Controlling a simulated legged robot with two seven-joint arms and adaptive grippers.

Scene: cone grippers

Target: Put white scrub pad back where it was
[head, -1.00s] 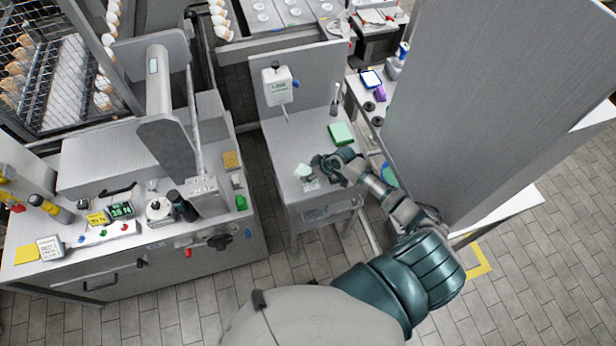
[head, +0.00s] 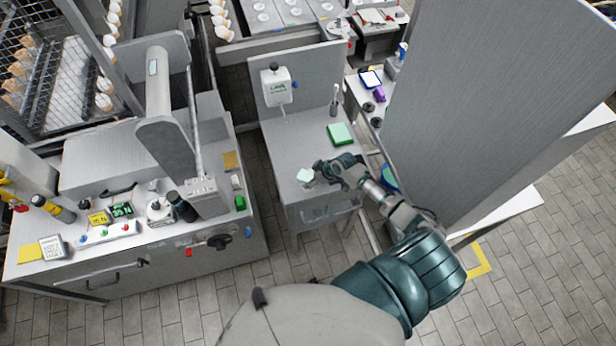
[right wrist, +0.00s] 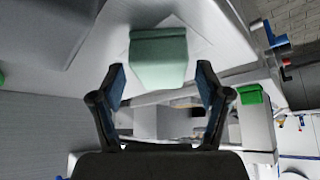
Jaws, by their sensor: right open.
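A pale mint-white block (head: 305,175), which looks like the white scrub pad, sits near the front left of the small grey table (head: 283,142). My right gripper (head: 319,170) is open just to its right in the head view. In the right wrist view, the block (right wrist: 158,58) lies ahead of the open fingertips (right wrist: 160,78), roughly centred between them. I cannot tell whether a finger touches it. My left gripper is not in view.
A brighter green pad (head: 341,134) lies farther back on the small table. A dispenser (head: 277,86) hangs on its back panel. The left bench (head: 110,250) holds bottles, a yellow-brown pad (head: 232,160) and a green block (head: 240,202). A tall grey panel (head: 450,100) stands at right.

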